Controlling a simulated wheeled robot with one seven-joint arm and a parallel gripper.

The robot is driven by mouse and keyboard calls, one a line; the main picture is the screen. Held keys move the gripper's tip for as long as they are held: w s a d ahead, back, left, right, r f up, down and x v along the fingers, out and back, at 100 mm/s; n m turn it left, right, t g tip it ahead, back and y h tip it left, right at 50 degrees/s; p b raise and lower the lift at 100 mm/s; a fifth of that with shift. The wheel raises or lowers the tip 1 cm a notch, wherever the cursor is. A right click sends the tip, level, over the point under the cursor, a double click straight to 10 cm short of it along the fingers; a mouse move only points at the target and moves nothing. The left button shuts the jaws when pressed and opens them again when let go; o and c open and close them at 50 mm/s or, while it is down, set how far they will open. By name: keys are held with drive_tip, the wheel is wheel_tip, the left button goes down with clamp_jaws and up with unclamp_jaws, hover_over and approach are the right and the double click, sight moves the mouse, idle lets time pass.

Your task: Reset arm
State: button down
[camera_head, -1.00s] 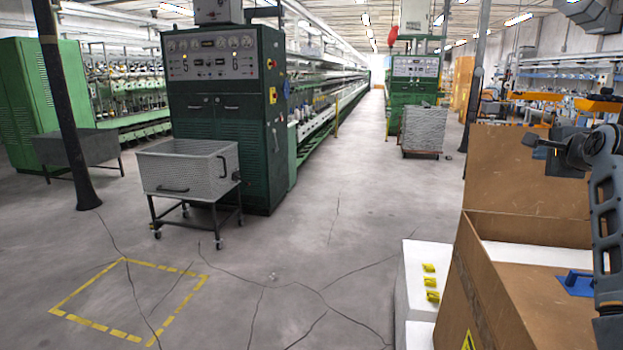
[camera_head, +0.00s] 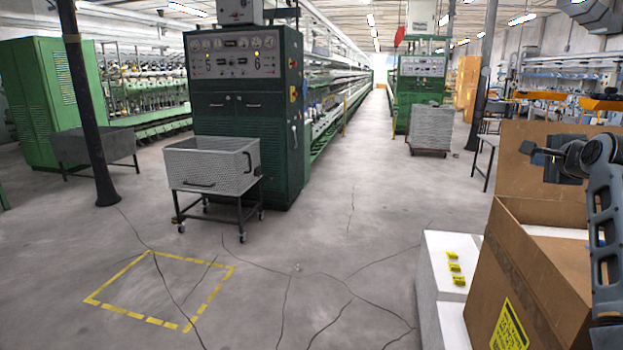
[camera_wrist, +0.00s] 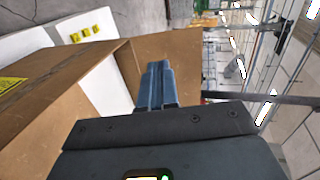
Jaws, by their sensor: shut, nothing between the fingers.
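My gripper (camera_wrist: 156,82) shows in the wrist view with its two fingers together and nothing between them. In the head view my arm is folded at the right edge, with the gripper (camera_head: 537,155) pointing left above the brown cardboard box. The box (camera_head: 515,260) stands open at the lower right, and its raised flap (camera_head: 535,160) is behind the gripper. In the wrist view the box (camera_wrist: 60,85) fills the left side, below the fingers. The box's inside is mostly hidden.
A white block (camera_head: 440,265) with yellow pieces (camera_head: 455,268) stands left of the box. A wheeled grey bin (camera_head: 210,165) stands before a green machine (camera_head: 245,110). A dark pole (camera_head: 85,110) is at left. The floor around the yellow marked square (camera_head: 160,290) is clear.

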drive_tip(key=s+a+f+n, duration=0.3)
drive_tip(key=s+a+f, duration=0.3)
drive_tip(key=s+f, duration=0.3)
drive_tip(key=s+a+f+n, duration=0.3)
drive_tip(key=s+a+f, duration=0.4)
drive_tip(key=f, duration=0.5)
drive_tip(key=s+a+f+n, duration=0.3)
drive_tip(key=s+a+f, duration=0.2)
drive_tip(key=s+f, duration=0.45)
drive_tip(key=s+a+n+y, duration=0.1)
drive_tip(key=s+a+n, duration=0.25)
drive_tip(key=s, duration=0.55)
drive_tip(key=s+a+r+n+y, duration=0.15)
drive_tip(key=s+a, duration=0.25)
drive_tip(key=s, duration=0.6)
drive_tip(key=s+a+n+y, duration=0.1)
drive_tip(key=s+a+n, duration=0.25)
drive_tip(key=s, duration=0.55)
drive_tip(key=s+a+r+n, duration=0.2)
drive_tip(key=s+r+n, duration=0.1)
drive_tip(key=s+r, duration=0.4)
drive_tip(key=shift+s+a+t, duration=0.15)
drive_tip(key=shift+s+t, duration=0.25)
drive_tip(key=shift+s, duration=0.65)
drive_tip(key=shift+w+a+n+y, duration=0.1)
drive_tip(key=shift+n+y, duration=0.15)
